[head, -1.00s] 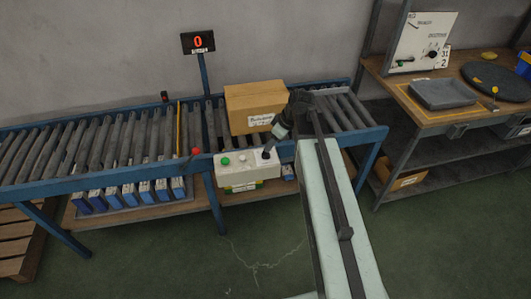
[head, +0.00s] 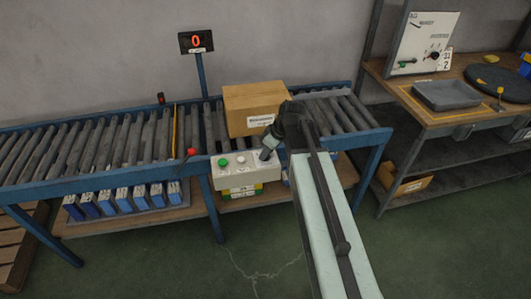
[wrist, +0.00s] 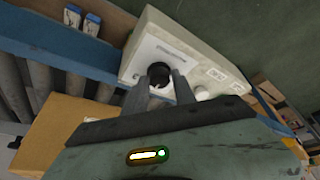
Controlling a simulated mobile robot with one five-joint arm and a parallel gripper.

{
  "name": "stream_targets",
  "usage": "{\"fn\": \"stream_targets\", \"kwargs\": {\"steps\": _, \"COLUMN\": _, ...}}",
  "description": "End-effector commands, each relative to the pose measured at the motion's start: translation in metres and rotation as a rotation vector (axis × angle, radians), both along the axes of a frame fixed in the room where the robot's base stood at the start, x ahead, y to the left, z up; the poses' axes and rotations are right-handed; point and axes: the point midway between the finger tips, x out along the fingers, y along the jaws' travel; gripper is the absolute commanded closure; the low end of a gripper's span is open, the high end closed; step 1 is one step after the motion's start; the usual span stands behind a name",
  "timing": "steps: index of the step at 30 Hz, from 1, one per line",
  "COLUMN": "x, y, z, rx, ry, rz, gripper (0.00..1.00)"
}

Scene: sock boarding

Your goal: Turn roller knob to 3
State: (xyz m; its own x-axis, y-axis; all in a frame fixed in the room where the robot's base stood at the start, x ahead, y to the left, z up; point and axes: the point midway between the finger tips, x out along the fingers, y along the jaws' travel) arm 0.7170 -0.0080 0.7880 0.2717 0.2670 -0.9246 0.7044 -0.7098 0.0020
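A pale control box (head: 247,174) is fixed to the front of the roller conveyor, with a green button (head: 224,162) at its left. In the wrist view the box (wrist: 150,38) has a black round knob (wrist: 159,71) with a small light mark, below a line of print too small to read. My gripper (wrist: 160,78) is at this knob, one finger on each side; I cannot tell whether they touch it. In the head view my gripper (head: 267,153) reaches the box's right end and hides the knob. The knob's number setting is not readable.
A display (head: 196,42) on a post shows a red 0. A cardboard box (head: 254,108) sits on the rollers behind my gripper. A red-knobbed lever (head: 192,152) stands left of the control box. A workbench (head: 455,119) with a dial panel (head: 427,42) stands at right.

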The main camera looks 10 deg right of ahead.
Motion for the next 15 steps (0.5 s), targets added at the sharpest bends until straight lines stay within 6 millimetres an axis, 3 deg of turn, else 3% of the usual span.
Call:
{"fn": "stream_targets", "kwargs": {"steps": 8, "x": -0.0011, "y": 0.0022, "z": 0.0002, "rx": 0.005, "ry": 0.001, "rz": -0.031, "gripper": 1.0}}
{"fn": "stream_targets", "kwargs": {"steps": 15, "x": -0.0024, "y": 0.0025, "z": 0.0001, "rx": 0.004, "ry": 0.0, "rz": -0.167, "gripper": 1.0}}
